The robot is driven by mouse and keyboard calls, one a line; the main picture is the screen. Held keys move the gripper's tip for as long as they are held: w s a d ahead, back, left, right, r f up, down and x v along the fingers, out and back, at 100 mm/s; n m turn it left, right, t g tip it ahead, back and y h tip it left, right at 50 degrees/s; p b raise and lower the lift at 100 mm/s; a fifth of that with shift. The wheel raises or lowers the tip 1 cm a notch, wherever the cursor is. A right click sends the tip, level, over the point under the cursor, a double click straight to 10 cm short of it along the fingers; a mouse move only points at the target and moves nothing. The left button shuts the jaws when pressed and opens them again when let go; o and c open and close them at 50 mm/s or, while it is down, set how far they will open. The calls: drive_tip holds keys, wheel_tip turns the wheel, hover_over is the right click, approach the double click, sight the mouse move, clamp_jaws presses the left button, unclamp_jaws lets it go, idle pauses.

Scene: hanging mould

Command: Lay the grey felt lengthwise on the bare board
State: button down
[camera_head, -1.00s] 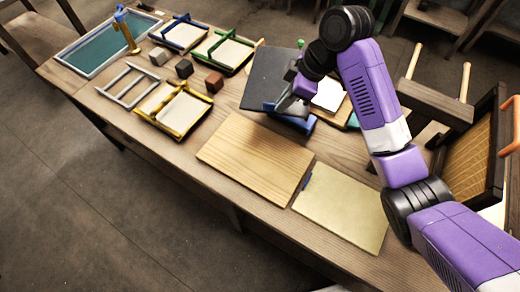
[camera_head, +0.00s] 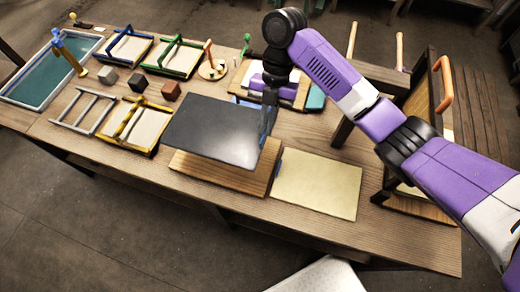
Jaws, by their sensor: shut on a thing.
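The grey felt (camera_head: 212,130) is a dark, flat, stiff-looking sheet in the head view. My gripper (camera_head: 265,130) is shut on its right edge. The felt is roughly level and appears raised above the bare board (camera_head: 222,175), a plain light-wood rectangle. It covers much of the board and overhangs its left and far sides. The board's near strip and right end show. The felt's long side runs roughly along the board's long side. The fingertips are partly hidden, and I cannot tell the exact gap between felt and board.
A pale yellow sheet (camera_head: 318,185) with a blue tab lies right of the board. A yellow frame (camera_head: 144,126), small blocks (camera_head: 137,82) and a ladder-like rack (camera_head: 83,110) stand left. A dark chair-like frame (camera_head: 425,95) is at right. The table front is clear.

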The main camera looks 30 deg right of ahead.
drive_tip(key=shift+f+b, duration=1.5)
drive_tip(key=shift+f, duration=5.25)
drive_tip(key=shift+f+p, duration=0.35)
drive_tip(key=shift+f, duration=0.9)
drive_tip(key=c, duration=2)
unclamp_jaws()
drive_tip(key=o, duration=0.4)
